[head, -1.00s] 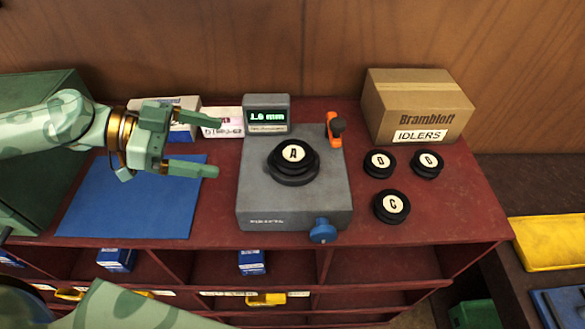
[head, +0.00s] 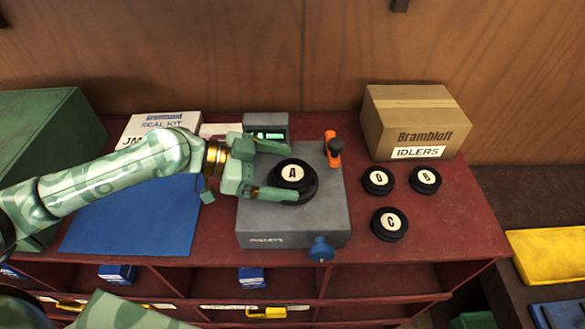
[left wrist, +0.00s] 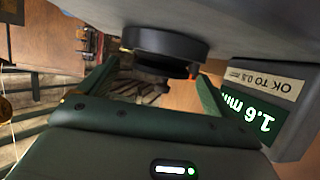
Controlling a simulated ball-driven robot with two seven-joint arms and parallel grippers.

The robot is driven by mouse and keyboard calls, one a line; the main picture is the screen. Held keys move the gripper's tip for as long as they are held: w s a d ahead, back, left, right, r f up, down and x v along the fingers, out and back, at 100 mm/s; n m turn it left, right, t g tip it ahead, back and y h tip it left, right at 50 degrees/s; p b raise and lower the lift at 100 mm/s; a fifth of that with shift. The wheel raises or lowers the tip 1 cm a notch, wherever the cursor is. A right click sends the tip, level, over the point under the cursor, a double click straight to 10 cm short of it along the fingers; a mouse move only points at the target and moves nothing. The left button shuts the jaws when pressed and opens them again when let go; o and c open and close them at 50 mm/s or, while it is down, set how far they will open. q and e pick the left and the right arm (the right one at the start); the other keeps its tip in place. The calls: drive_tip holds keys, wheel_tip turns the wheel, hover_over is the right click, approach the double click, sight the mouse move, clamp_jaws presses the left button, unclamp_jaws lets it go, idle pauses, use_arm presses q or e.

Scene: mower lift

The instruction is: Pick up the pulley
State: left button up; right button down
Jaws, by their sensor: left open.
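A black pulley marked A (head: 293,175) sits on the grey gauge block (head: 262,226). Its dark disc (left wrist: 165,42) also shows in the left wrist view, above the gripper's gap. My left gripper (head: 291,170) reaches in from the left with its jaws apart, one finger on the far side of pulley A and one on the near side. I cannot tell whether either finger touches it. Three more black pulleys lie on the red bench to the right: one at the left (head: 378,180), one at the right (head: 425,179), and one marked C (head: 390,224) nearer. My right gripper is out of view.
A small display (left wrist: 254,113) reading 1.6 mm stands behind the block. An orange lever (head: 333,152) and a blue knob (head: 321,249) are on the block. A cardboard IDLERS box (head: 415,122) is behind the loose pulleys. A blue mat (head: 130,225) lies left.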

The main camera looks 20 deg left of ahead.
use_arm(q)
drive_tip(key=shift+w+d+f, duration=0.1)
drive_tip(key=shift+d+f, duration=0.05)
drive_tip(key=shift+d, duration=0.15)
drive_tip(key=shift+a, duration=0.1)
drive_tip(key=c, duration=1.4)
